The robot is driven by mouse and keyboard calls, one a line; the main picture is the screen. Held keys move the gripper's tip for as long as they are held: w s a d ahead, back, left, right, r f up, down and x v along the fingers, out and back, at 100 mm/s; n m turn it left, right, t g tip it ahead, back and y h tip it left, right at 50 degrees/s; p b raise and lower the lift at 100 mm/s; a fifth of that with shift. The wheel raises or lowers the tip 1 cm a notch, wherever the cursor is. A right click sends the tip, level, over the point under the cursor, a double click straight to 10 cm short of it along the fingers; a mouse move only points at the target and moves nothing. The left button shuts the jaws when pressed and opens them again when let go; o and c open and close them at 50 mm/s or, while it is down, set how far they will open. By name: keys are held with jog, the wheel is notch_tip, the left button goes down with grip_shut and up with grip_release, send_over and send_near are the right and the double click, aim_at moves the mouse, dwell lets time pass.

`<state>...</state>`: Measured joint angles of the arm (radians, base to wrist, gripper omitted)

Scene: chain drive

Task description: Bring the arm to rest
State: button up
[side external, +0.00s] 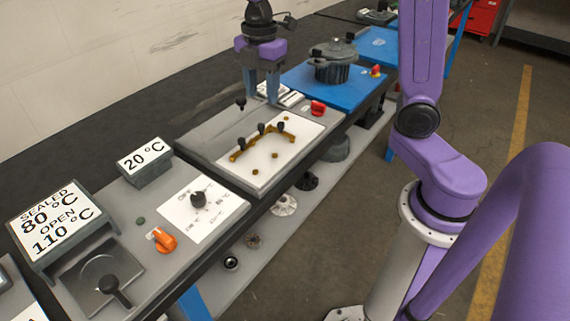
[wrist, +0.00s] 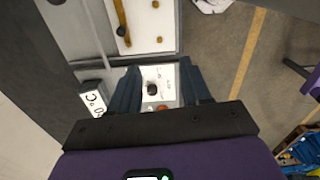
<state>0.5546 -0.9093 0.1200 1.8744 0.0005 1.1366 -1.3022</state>
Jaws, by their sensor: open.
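My gripper (side external: 260,97) hangs with its blue fingers pointing down over the back edge of the chain drive station. Its two fingers are apart with nothing seen between them. In the wrist view my gripper (wrist: 161,74) also shows its fingers spread, with a dial panel visible in the gap far below. The white board (side external: 285,160) of the station lies in front of the gripper. A brass-coloured chain piece (side external: 270,140) with several black knobs lies on this board, apart from the fingers.
A dark pot (side external: 334,62) stands on a blue mat (side external: 300,78) behind the gripper. A dial panel (side external: 198,208), an orange knob (side external: 165,240) and a 20 °C sign (side external: 145,156) are nearer.

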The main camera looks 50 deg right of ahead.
jog(key=s+f+m, duration=0.2)
jog(key=s+m, duration=0.1)
jog(key=s, duration=0.9)
jog(key=s+a+f+m, duration=0.1)
jog(key=s+f+m, duration=0.2)
jog(key=s, duration=1)
jog(key=shift+a, duration=0.15)
